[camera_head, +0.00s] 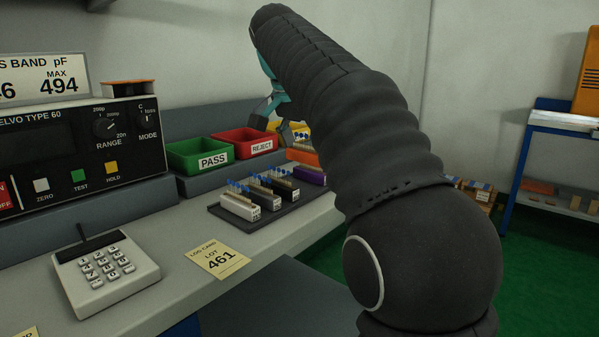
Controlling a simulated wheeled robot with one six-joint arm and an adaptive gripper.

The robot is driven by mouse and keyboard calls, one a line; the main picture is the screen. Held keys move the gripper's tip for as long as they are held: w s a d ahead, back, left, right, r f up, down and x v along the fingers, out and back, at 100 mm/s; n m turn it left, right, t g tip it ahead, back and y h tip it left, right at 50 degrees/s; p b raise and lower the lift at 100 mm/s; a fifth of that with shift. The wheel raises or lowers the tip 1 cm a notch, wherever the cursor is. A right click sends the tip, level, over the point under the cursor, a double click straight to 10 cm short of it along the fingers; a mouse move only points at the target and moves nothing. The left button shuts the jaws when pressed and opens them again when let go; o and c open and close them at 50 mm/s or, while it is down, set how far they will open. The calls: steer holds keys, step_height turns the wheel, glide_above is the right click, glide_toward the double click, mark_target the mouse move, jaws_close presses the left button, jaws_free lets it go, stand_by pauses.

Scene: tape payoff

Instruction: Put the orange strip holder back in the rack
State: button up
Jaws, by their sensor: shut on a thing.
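The orange strip holder (303,157) shows just left of my arm, behind the purple holder (311,176). My arm hides its right part. My gripper (274,122) reaches down by its upper side and is shut on it, though the grip itself is hard to make out. The dark rack (226,217) lies on the bench and bears several strip holders: a white one (238,207) at the front left, dark ones (268,196) and the purple one farther back. I cannot tell whether the orange holder touches the rack.
A green PASS bin (185,158) and a red REJECT bin (230,140) stand behind the rack, with a yellow thing (300,130) beyond.

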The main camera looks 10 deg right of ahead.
mark_target(302, 184)
steer(key=w+f, duration=0.1)
steer(key=w+a+f, duration=0.1)
steer(key=w, duration=0.1)
steer(key=shift+w+a+f, duration=0.15)
steer(key=shift+f+b, duration=0.55)
steer(key=shift+f, duration=1.35)
steer(key=shift+f, duration=0.2)
steer(key=o, duration=0.8)
steer(key=shift+o, duration=0.2)
steer(key=shift+r, duration=0.5)
steer(key=p+v, duration=0.1)
steer(key=v, duration=1)
steer(key=shift+r+p, duration=0.2)
steer(key=shift+p, duration=0.1)
steer(key=shift+a, duration=0.1)
